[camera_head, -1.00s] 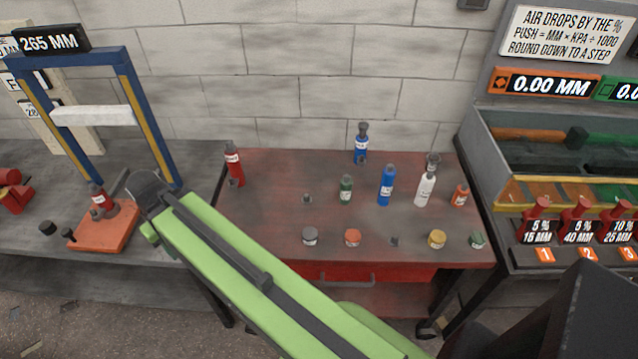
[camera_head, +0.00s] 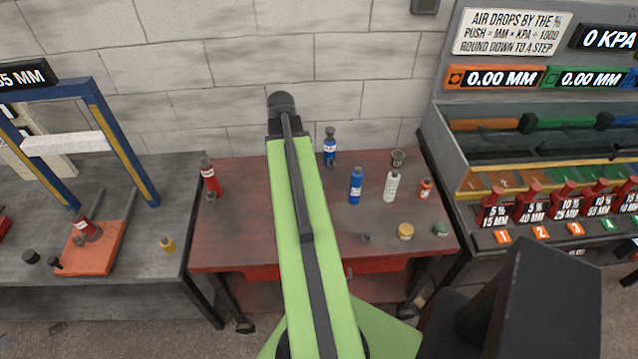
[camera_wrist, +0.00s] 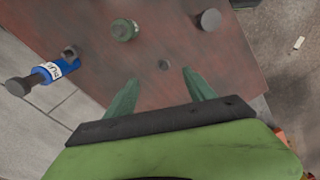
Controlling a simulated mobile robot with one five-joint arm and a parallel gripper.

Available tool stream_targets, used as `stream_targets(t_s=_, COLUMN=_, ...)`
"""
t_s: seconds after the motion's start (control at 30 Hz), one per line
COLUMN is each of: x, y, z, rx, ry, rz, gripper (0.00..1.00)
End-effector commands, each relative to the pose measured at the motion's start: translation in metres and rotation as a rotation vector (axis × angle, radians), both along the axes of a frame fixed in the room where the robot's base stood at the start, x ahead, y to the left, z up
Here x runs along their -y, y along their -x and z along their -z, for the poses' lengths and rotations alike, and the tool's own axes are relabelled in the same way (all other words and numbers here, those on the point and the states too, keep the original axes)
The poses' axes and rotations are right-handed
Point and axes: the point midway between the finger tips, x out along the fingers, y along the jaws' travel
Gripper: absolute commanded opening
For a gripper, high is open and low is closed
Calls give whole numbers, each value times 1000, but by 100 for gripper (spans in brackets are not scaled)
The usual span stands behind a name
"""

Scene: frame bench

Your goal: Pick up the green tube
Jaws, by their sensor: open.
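A long green tube (camera_head: 563,121) lies in the open tray at the right in the head view, beside an orange one. A small green bottle with a dark cap (camera_wrist: 124,30) stands on the red table near the top of the wrist view; in the head view my arm hides it. My gripper (camera_wrist: 161,75) is open and empty above the red table, its two green fingers apart. The green bottle is beyond the fingertips, not between them. In the head view my raised arm hides the gripper.
The red table (camera_head: 240,235) also holds a red bottle (camera_head: 210,177), blue bottles (camera_head: 356,186), a white bottle (camera_head: 391,185), an orange bottle (camera_head: 426,188) and a yellow jar (camera_head: 405,231). A blue frame stands at left.

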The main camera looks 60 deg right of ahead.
Motion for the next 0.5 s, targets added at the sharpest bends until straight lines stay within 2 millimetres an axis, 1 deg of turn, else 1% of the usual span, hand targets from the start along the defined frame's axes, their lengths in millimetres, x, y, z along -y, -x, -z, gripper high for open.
stream_targets(t_s=0.03, x=26, y=25, z=-12, rx=0, ry=0, rz=3, gripper=63)
stream_targets(t_s=0.1, x=49, y=50, z=-17, rx=0, ry=0, rz=-12, gripper=63)
stream_targets(t_s=0.2, x=66, y=72, z=-19, rx=1, ry=0, rz=-26, gripper=63)
stream_targets(t_s=0.3, x=71, y=79, z=-19, rx=1, ry=0, rz=-33, gripper=63)
stream_targets(t_s=0.37, x=71, y=80, z=-18, rx=0, ry=0, rz=-34, gripper=63)
stream_targets(t_s=0.47, x=71, y=79, z=-11, rx=0, ry=0, rz=-34, gripper=63)
stream_targets(t_s=0.5, x=71, y=79, z=-6, rx=0, ry=0, rz=-34, gripper=63)
